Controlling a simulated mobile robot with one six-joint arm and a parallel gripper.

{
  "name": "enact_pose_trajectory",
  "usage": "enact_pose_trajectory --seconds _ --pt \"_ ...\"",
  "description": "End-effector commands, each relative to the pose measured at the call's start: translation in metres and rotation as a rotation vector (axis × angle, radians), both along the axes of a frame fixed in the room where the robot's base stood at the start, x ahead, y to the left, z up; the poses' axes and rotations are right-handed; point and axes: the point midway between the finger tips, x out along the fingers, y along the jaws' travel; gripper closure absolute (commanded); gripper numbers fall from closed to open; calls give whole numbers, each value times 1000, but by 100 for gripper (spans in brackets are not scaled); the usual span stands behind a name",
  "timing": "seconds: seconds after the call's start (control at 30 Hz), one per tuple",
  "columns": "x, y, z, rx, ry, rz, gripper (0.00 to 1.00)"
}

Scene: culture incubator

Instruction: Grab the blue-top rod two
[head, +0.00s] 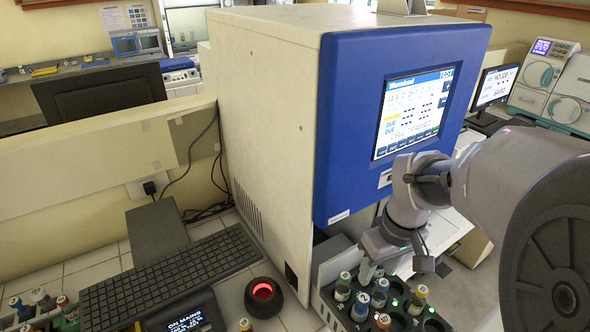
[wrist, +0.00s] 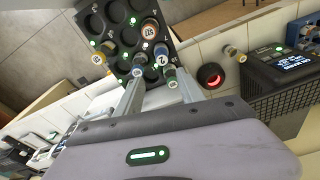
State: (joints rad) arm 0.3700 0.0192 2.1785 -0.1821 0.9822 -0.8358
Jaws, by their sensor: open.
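Two blue-top rods stand upright in a dark rack (head: 398,284) at the bottom of the head view: one farther back (head: 380,288) and one nearer the front (head: 360,308). In the wrist view, blue tops show at the rack's lower edge (wrist: 161,59) and just left of it (wrist: 137,70). I cannot read which is number two. My gripper (head: 394,268) hangs above the back of the rack, pointing down, open and empty. In the wrist view its fingers (wrist: 158,80) reach toward the rods, apart from them as far as I can tell.
Green-, yellow- and orange-topped rods (head: 343,287) (head: 417,298) (head: 384,321) share the rack closely. The tall blue-fronted incubator (head: 262,120) stands behind it. A red-lit round device (head: 264,297) and a keyboard (head: 170,278) lie left. Several rack holes (wrist: 112,12) are empty.

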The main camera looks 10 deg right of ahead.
Motion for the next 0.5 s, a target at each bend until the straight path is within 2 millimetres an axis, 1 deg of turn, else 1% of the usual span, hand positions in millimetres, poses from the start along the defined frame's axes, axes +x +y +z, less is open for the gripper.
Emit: enact_pose_trajectory --seconds 0.03,0.1,0.2,0.3,0.43,0.47,0.5 --pt "0 1 -22 3 6 1 54" --pt "3 2 -45 2 5 0 54" --pt "6 3 -74 2 4 0 54" --pt "9 3 -94 2 2 -2 54" --pt "11 3 -108 1 0 -2 54" --pt "11 4 -112 2 1 -2 54" --pt "11 5 -121 2 2 -2 54"
